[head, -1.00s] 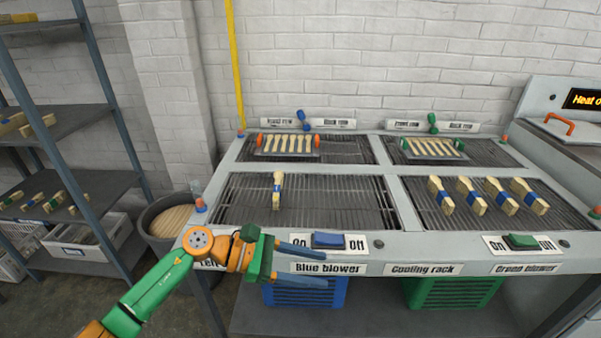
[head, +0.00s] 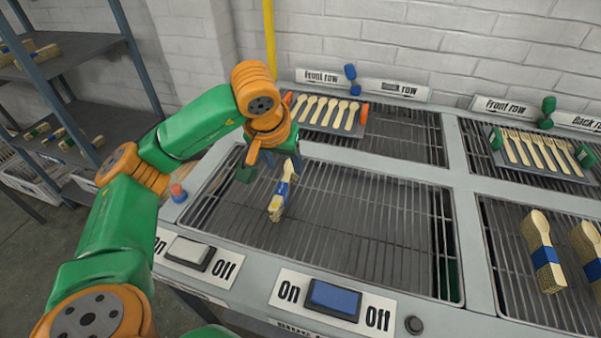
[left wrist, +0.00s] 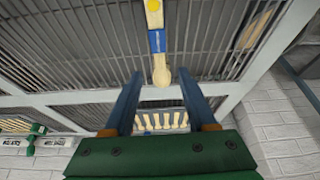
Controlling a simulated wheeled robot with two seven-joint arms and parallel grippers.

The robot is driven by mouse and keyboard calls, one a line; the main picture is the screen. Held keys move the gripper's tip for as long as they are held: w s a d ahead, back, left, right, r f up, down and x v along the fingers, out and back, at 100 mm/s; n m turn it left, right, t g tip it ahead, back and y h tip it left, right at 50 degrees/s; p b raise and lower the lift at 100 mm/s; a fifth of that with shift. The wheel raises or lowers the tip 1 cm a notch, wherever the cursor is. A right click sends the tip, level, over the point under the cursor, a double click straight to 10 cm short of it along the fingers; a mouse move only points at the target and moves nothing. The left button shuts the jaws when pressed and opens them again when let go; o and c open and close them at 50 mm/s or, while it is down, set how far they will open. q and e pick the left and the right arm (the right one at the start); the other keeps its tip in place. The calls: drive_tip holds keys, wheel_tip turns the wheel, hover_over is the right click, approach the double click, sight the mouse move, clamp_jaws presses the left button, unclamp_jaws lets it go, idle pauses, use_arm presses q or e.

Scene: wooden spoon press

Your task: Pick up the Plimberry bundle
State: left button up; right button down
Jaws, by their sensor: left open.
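A lone wooden spoon bundle with a blue band (head: 281,192) lies on the front left grille of the cooling rack (head: 380,230). I see no Plimberry name on it. My left gripper (head: 278,168) is over the bundle's far end and partly hides it. In the left wrist view my two blue fingers (left wrist: 159,75) are spread, and the bundle (left wrist: 157,42) runs between and beyond their tips. Its rounded end lies between the tips in the picture; I cannot tell the height gap. A yellow spot shows on the bundle. My right gripper is out of view.
A tray of spoons (head: 325,115) is on the back left grille, and another tray (head: 540,154) on the back right. More blue-banded bundles (head: 541,252) are at the right. Switches (head: 334,300) line the front edge. The front left grille right of the bundle is clear.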

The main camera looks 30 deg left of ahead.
sight(285, 179)
use_arm(q)
drive_tip(key=f, duration=0.5)
drive_tip(key=shift+w+a+f+p, duration=0.2)
drive_tip(key=shift+w+p, duration=0.1)
drive_tip(key=shift+w+f, duration=0.3)
drive_tip(key=shift+f, duration=0.1)
clamp_jaws()
